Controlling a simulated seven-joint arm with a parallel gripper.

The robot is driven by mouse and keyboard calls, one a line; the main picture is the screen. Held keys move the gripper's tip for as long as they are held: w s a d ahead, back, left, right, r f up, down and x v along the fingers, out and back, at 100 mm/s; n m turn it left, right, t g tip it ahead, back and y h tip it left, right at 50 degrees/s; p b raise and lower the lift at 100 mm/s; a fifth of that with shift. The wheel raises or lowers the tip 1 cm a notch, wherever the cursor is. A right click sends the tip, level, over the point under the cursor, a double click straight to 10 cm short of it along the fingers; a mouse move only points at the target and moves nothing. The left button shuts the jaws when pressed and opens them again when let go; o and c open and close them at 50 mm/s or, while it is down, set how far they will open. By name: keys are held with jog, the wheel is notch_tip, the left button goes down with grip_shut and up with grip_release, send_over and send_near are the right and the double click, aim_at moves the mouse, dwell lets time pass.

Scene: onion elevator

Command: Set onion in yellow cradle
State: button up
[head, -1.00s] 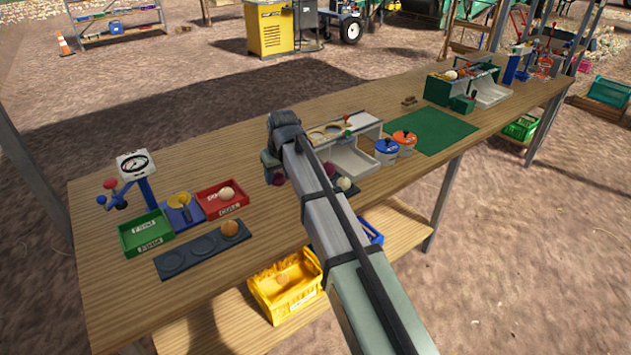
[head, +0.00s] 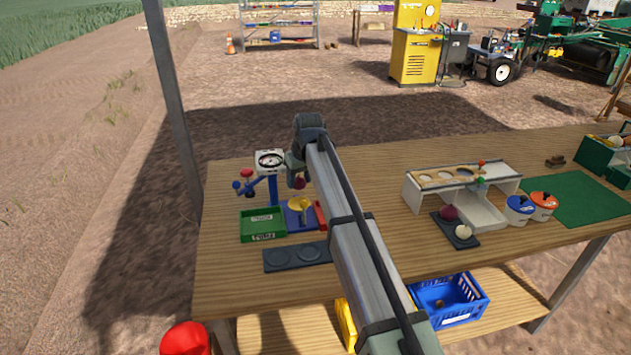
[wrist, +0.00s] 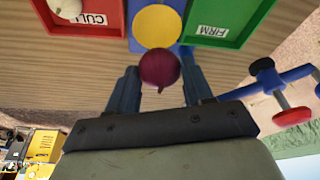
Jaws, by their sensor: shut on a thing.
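My gripper (wrist: 160,72) is shut on a dark purple onion (wrist: 159,70), with one finger on each side of it. In the head view the gripper (head: 297,172) and the held onion (head: 299,182) are at the table's left part, above the cradle. The yellow round cradle (head: 299,204) stands on a blue base (head: 294,216) between the green and red trays. In the wrist view the yellow cradle (wrist: 157,27) lies just beyond the onion, which overlaps its lower edge. A gap between onion and cradle cannot be judged exactly.
A gauge on a blue post (head: 270,161) with red and blue knobs stands close by. The green tray (head: 263,236) is left; the red tray (wrist: 100,25) is mostly hidden by my arm in the head view. A dark plate (head: 277,258) lies in front.

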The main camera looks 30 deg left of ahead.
jog(key=shift+f, duration=3.25)
jog(key=o, duration=1.1)
